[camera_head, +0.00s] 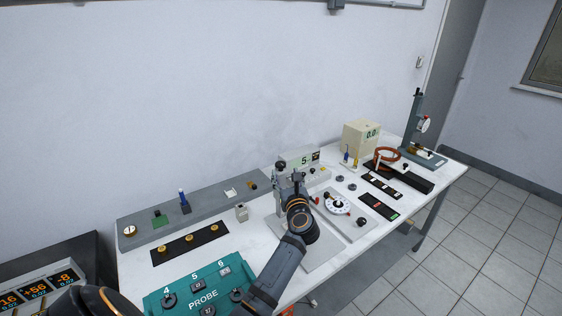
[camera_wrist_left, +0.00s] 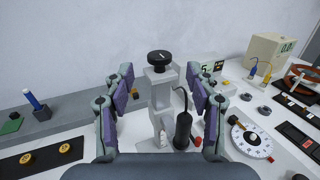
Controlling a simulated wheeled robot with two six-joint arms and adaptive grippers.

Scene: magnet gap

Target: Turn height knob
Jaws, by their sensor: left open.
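The black height knob (camera_wrist_left: 160,57) has a white mark and sits on top of a grey stand (camera_wrist_left: 160,88) in the left wrist view. In the head view the knob (camera_head: 280,163) shows just above my left gripper (camera_head: 289,183), which partly hides the stand. My left gripper (camera_wrist_left: 159,76) is open, with purple-padded fingers on either side of the stand's upper part. The knob appears between and a little beyond the fingertips. I cannot tell whether a finger touches the stand. My right gripper is in neither view.
A black probe-like piece with a cable (camera_wrist_left: 183,128) stands close to the right finger. A white dial (camera_head: 337,203) lies to the right. A teal probe panel (camera_head: 182,284) lies at the front left. A grey shelf (camera_head: 205,201) runs along the wall.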

